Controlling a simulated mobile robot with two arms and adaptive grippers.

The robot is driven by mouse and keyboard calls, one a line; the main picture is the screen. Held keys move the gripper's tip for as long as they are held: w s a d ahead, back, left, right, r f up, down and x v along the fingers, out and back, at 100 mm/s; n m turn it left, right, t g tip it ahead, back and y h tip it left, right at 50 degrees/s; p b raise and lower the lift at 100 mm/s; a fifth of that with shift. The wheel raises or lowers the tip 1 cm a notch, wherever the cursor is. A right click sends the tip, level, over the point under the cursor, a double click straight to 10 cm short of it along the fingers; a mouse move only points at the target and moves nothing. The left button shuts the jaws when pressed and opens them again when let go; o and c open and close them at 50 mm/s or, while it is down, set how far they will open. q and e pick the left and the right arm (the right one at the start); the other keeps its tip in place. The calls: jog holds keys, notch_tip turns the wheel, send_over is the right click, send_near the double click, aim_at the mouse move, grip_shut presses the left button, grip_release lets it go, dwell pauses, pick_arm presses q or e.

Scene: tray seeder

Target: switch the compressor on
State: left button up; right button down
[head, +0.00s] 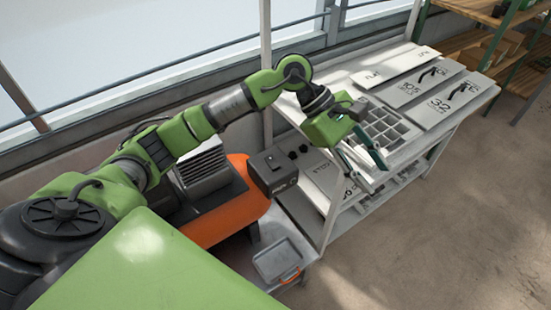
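The compressor has an orange tank (222,222) with a grey ribbed motor (203,168) on top, left of the workbench. A dark switch box (274,176) sits at its right end, with a small switch (269,159) on its upper face and black knobs beside it. The switch position is too small to tell. My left arm reaches over the compressor. My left gripper (374,176) is to the right of the switch box and apart from it, over the bench's left end, pointing down. Its fingers are spread and nothing shows between them. My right gripper is out of view.
The bench (455,112) holds a grey compartment tray (390,128) and several labelled plates (450,100). A grey tray with an orange handle (277,262) lies low, below the compressor. Wooden shelves (490,48) stand at the back right. The floor at right is clear.

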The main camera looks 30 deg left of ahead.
pick_arm(q)
jog(key=w+a+f+m+y, duration=0.15)
jog(key=a+y, duration=0.45)
jog(key=a, duration=0.7)
notch_tip(320, 180, up, 2)
jog(key=y, duration=0.4)
send_over(275, 165)
jog(key=shift+g, duration=0.3)
notch_tip(275, 165, down, 14)
jog(key=p, duration=0.3)
jog(key=shift+r, duration=0.2)
grip_shut()
